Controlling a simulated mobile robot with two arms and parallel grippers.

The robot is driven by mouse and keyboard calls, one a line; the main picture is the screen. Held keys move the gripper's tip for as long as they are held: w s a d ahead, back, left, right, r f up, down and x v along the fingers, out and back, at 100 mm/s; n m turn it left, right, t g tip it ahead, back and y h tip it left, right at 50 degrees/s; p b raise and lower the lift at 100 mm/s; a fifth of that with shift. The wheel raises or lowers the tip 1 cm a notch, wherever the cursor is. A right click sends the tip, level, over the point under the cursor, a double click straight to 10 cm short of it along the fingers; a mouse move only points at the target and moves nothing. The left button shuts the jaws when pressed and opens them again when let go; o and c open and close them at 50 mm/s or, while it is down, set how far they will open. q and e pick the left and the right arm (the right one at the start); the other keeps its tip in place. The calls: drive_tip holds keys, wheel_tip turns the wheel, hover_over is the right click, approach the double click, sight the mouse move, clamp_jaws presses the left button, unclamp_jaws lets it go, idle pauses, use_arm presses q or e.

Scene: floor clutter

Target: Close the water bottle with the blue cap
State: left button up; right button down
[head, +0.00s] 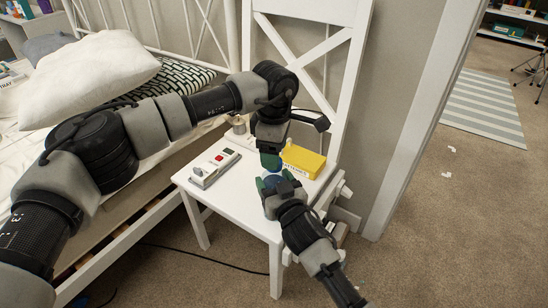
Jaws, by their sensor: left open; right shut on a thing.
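My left gripper (271,163) points down over the white chair seat, open, just above a small blue thing. My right gripper (272,185) reaches in from the lower right and is shut around this blue thing, which looks like the water bottle (272,181). Only a small part of it shows between the dark green fingertips. The two grippers are very close together, one above the other. I cannot make out the blue cap apart from the bottle, nor whether it sits on the bottle's top.
The white chair (240,203) also bears a yellow box (304,161) close beside my grippers, a white device with a red button (214,167) and a small metal container (238,125). A bed with a white pillow (90,78) stands left. Carpet (440,225) is mostly clear at right.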

sight(269, 179)
use_arm(q)
drive_tip(key=shift+r, duration=0.85)
drive_tip(key=shift+c, duration=0.4)
drive_tip(key=n, duration=0.2)
drive_tip(key=r+n, duration=0.1)
drive_tip(key=n, duration=0.3)
drive_tip(key=shift+r, duration=0.3)
drive_tip(key=n, duration=0.2)
drive_tip(key=r+n, duration=0.1)
drive_tip(key=n, duration=0.3)
drive_tip(key=r+n, duration=0.1)
drive_tip(key=n, duration=0.1)
drive_tip(key=shift+f, duration=0.1)
drive_tip(key=shift+f, duration=4)
